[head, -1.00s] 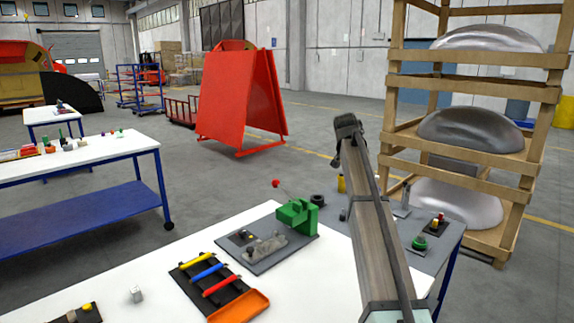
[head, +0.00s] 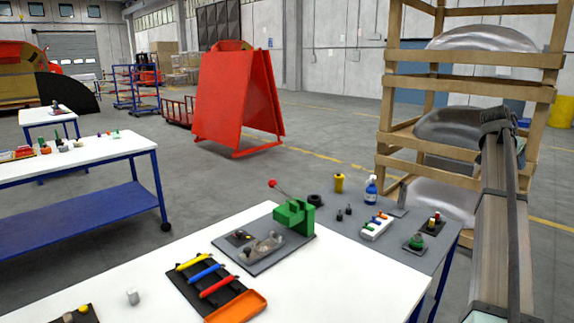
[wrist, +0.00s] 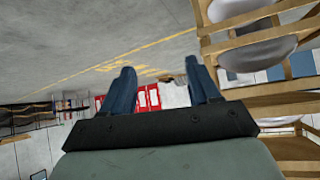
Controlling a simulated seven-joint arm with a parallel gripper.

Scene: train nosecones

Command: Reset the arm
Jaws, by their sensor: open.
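My gripper (wrist: 162,88) shows in the wrist view with its two blue fingers spread apart and nothing between them. The wrist view looks out over the hall floor, with the wooden rack at its right. In the head view my arm rises at the right side, in front of the wooden rack (head: 470,62). The fingers cannot be made out in the head view. The arm hides part of the rack and its lower silver nosecones.
A white table (head: 330,270) holds a green clamp fixture (head: 294,216), a rack of coloured screwdrivers (head: 205,275) and an orange tray (head: 236,306). Its grey end carries a blue spray bottle (head: 371,190) and a yellow cup (head: 339,182). A red A-frame stand (head: 225,100) stands behind.

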